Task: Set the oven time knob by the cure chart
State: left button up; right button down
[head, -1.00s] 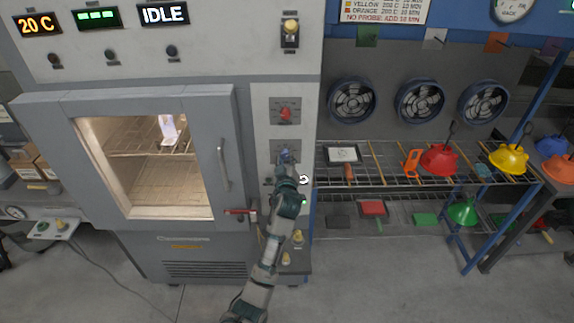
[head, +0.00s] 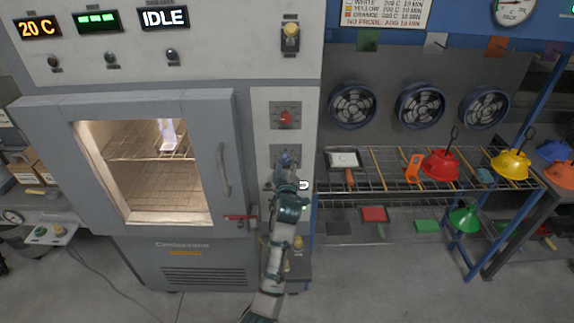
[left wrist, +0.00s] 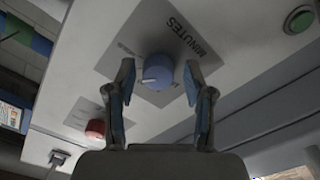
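The blue time knob (left wrist: 158,70), with a white pointer mark, sits on a grey plate lettered MINUTES in the left wrist view. My left gripper (left wrist: 159,82) is open, with one finger on each side of the knob; contact is not clear. In the head view the gripper (head: 287,172) is at the oven's control panel, just below the blue knob (head: 286,158), and covers part of its plate. The red knob (head: 286,117) is above it. The cure chart (head: 385,12) is at the top, partly cut off. My right gripper is not in view.
The oven door (head: 226,150) with its window is left of the panel. Displays read 20 C (head: 38,27) and IDLE (head: 164,17); another shows green dashes (head: 98,20). A wire rack (head: 390,178) with coloured hoods, such as a red one (head: 440,164), stands right.

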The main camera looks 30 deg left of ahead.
pick_arm(q)
jog(key=v, duration=1.2)
jog(key=shift+a+f, duration=0.1)
